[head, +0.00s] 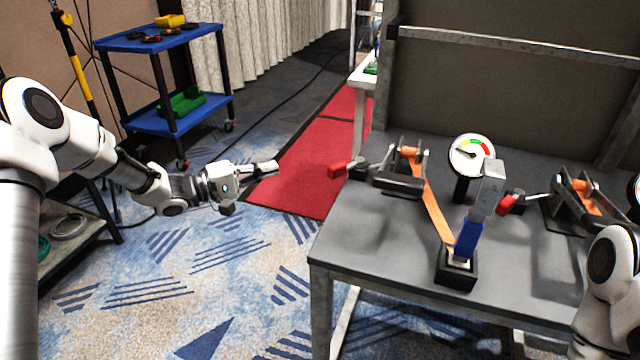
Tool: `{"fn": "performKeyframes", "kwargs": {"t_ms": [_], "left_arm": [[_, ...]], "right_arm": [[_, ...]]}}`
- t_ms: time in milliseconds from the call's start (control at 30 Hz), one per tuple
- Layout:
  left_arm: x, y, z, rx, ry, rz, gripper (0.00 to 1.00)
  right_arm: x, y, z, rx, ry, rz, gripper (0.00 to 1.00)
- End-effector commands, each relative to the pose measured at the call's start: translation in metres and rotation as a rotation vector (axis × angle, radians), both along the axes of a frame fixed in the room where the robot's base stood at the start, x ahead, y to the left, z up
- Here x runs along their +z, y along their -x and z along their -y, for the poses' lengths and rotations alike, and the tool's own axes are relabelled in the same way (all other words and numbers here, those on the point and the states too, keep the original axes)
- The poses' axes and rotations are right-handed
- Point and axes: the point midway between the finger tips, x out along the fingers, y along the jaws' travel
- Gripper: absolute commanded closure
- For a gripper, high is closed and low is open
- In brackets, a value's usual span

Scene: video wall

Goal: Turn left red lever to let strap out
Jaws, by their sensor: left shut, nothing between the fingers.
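The left red lever (338,171) sticks out to the left from a dark ratchet mechanism (398,172) on the grey table. An orange strap (436,212) runs from that ratchet down to a blue-and-grey post (470,232) in a black base. My left gripper (268,167) is shut and empty, in the air left of the lever and apart from it. A second red lever (507,204) belongs to the right ratchet (580,200), with its own orange strap. My right arm shows at the right edge; its gripper is out of view.
A round gauge (471,155) stands behind the post. The grey table (350,240) is bare at its front left. A blue cart (165,115) stands at the back left. A dark panel with a metal rail (510,46) rises behind the table.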

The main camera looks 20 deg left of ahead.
Motion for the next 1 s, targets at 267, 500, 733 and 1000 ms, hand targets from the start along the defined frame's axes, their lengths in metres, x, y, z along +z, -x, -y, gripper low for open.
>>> {"fn": "performKeyframes", "kwargs": {"t_ms": [267, 500, 733, 1000], "left_arm": [[0.001, 0.000, 0.001, -0.002, 0.001, -0.004, 1.00], [-0.003, -0.016, 0.020, -0.005, -0.002, -0.005, 1.00], [-0.003, -0.051, 0.056, -0.004, -0.004, -0.003, 1.00], [-0.001, -0.056, 0.096, -0.003, 0.001, -0.005, 1.00]], "right_arm": [[0.002, 0.000, 0.000, 0.000, 0.000, 0.001, 0.60], [-0.007, 0.000, 0.000, 0.000, 0.000, 0.001, 0.60], [-0.021, 0.000, 0.000, 0.000, 0.000, 0.000, 0.60], [-0.033, 0.000, 0.000, 0.000, 0.000, 0.000, 0.60]]}}
